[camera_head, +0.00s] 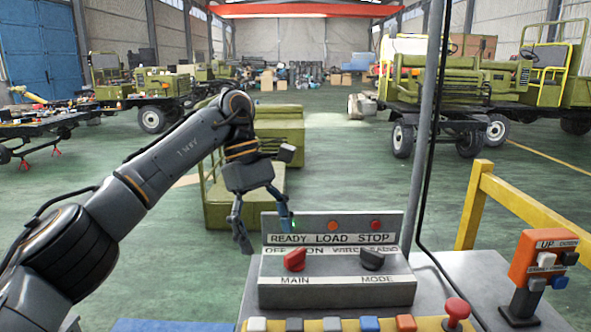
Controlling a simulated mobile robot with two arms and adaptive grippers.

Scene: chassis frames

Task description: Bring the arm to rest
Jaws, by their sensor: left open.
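My left arm (150,170) comes in from the left and reaches out over the floor toward the control console. My left gripper (266,234) hangs downward at its end, with its two fingers spread apart and nothing between them. One fingertip is at the left edge of the console's lamp panel (388,221) in the picture, close to the green READY lamp; I cannot tell whether they touch. My right arm and gripper are not in view.
An orange pendant box (540,258), a grey post (428,130) and a yellow rail (520,201) stand right. Green vehicles stand behind.

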